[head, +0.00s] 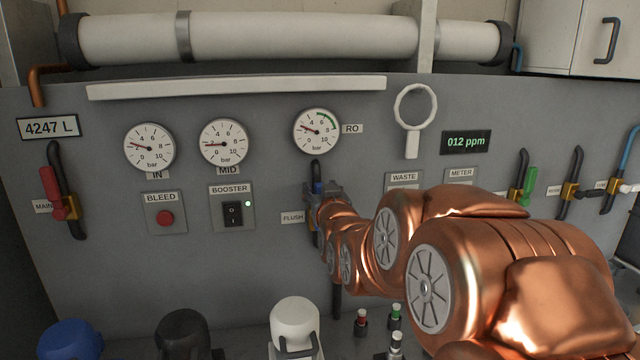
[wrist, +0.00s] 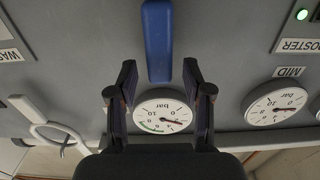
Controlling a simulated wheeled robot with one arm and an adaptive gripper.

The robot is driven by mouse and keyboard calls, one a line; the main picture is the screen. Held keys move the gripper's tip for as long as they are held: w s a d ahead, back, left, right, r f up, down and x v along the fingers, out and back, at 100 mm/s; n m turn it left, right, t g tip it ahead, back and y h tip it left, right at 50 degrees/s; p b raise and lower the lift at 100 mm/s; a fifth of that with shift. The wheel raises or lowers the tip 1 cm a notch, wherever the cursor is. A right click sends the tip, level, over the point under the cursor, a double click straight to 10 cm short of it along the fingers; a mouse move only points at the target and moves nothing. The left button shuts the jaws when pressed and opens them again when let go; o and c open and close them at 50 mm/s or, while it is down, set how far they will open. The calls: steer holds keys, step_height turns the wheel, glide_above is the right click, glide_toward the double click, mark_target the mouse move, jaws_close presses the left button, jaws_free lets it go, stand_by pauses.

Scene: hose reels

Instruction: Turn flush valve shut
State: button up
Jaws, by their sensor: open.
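The flush valve's blue lever (wrist: 158,40) runs straight along the middle of the upper half of the wrist view. Its free end lies between my two fingertips, with a gap on each side. In the head view only a small blue part (head: 317,187) shows at my gripper (head: 322,188), beside the FLUSH label (head: 292,218) and below the RO gauge. My gripper, also in the wrist view (wrist: 159,78), is open and empty around the lever's end. The valve body is hidden behind my gripper and arm in the head view.
The RO gauge (head: 317,131) is on the panel just above the valve. The booster switch (head: 233,213) and bleed button (head: 165,218) are to the left. A magnifier-like ring (head: 414,107) hangs right of the gauge. A white-capped canister (head: 295,325) stands below.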

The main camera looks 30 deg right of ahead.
steer(key=shift+w+d, duration=0.25)
steer(key=shift+w, duration=0.45)
steer(key=shift+c, duration=0.2)
jaws_close()
